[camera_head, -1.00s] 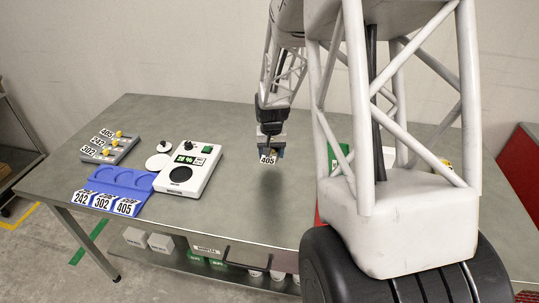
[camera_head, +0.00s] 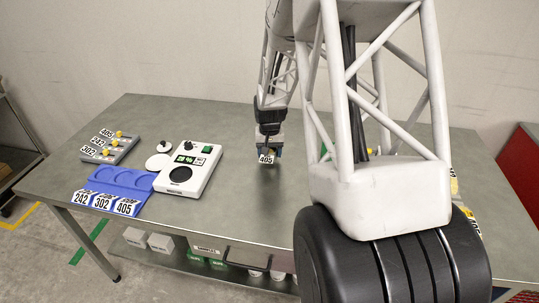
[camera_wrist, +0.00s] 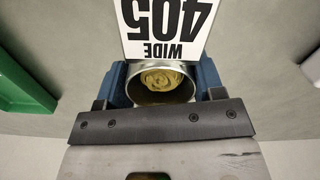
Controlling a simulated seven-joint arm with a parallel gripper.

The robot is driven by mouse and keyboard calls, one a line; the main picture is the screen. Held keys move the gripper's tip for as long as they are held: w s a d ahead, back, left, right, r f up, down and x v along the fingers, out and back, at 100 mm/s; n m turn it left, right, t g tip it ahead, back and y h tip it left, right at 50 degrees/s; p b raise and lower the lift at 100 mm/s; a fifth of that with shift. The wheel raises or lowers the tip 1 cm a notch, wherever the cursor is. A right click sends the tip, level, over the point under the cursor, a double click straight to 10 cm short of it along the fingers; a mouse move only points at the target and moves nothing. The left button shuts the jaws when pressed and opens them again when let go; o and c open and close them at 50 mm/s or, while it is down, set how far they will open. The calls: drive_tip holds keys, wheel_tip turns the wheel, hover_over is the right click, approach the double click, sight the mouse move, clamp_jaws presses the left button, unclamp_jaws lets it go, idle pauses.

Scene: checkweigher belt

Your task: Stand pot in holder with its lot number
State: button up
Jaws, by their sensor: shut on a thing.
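The pot is an open metal pot with something yellowish inside, seen in the wrist view (camera_wrist: 163,80). A white label reading 405 WIDE stands at its far side in the wrist view (camera_wrist: 168,30). My gripper (camera_head: 267,150) is shut on the pot, with blue fingers on either side of it. In the head view the 405 label (camera_head: 266,158) shows below the gripper, over bare table. The blue holder (camera_head: 122,178) has several round recesses, which look empty, with tags 242 (camera_head: 82,198), 302 (camera_head: 102,201) and 405 (camera_head: 125,206) along its front.
A white device with a green display and dark round plate (camera_head: 187,170) stands right of the holder. White round pieces (camera_head: 158,161) lie behind the holder. The table between device and gripper is clear.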

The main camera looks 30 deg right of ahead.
drive_tip(key=shift+f, duration=0.65)
drive_tip(key=shift+f, duration=0.15)
drive_tip(key=o, duration=1)
wheel_tip(320, 180, up, 12)
idle(0.5)
